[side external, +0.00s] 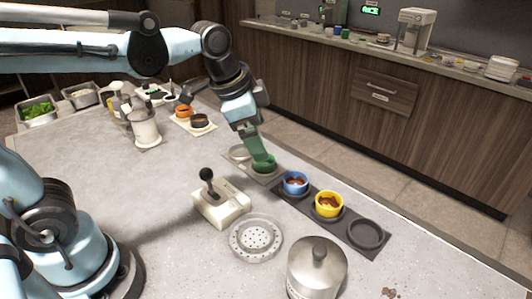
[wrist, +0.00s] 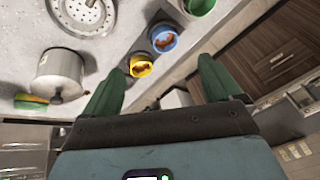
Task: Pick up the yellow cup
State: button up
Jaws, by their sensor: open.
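The yellow cup (side external: 329,205) holds brown contents and sits upright in the dark well strip, between the blue cup (side external: 295,184) and an empty round well. In the wrist view the yellow cup (wrist: 141,67) shows between the fingers, nearer the left finger's tip. My gripper (side external: 260,155) is open, with green fingers, and is up and left of the yellow cup in the side view. The wrist view shows the gripper (wrist: 162,64) with its fingers wide apart and nothing held. In the side view the fingers overlap the green cup (side external: 264,166); contact cannot be told.
The empty well (side external: 366,233) lies to the right of the yellow cup. A metal pot (side external: 317,268), a perforated round plate (side external: 256,238) and a white device with a black-knobbed lever (side external: 220,203) stand in front. The counter's far edge runs close behind the strip.

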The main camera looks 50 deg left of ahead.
jog(key=w+d+m+g, duration=0.2)
jog(key=w+d+m, duration=0.4)
jog(key=m, duration=0.1)
jog(key=m+g, duration=0.3)
jog(key=m, duration=0.4)
send_over(330, 196)
jog(key=s+d, duration=0.1)
jog(key=s, duration=0.2)
notch_tip(330, 196, down, 4)
jog(key=shift+y, duration=0.3)
jog(key=f, duration=1.2)
jog(key=shift+w+d, duration=0.1)
jog(key=shift+w, duration=0.3)
jog(key=shift+c, duration=0.2)
jog(key=c, duration=1.1)
jog(key=shift+o, duration=0.2)
jog(key=shift+r, duration=0.15)
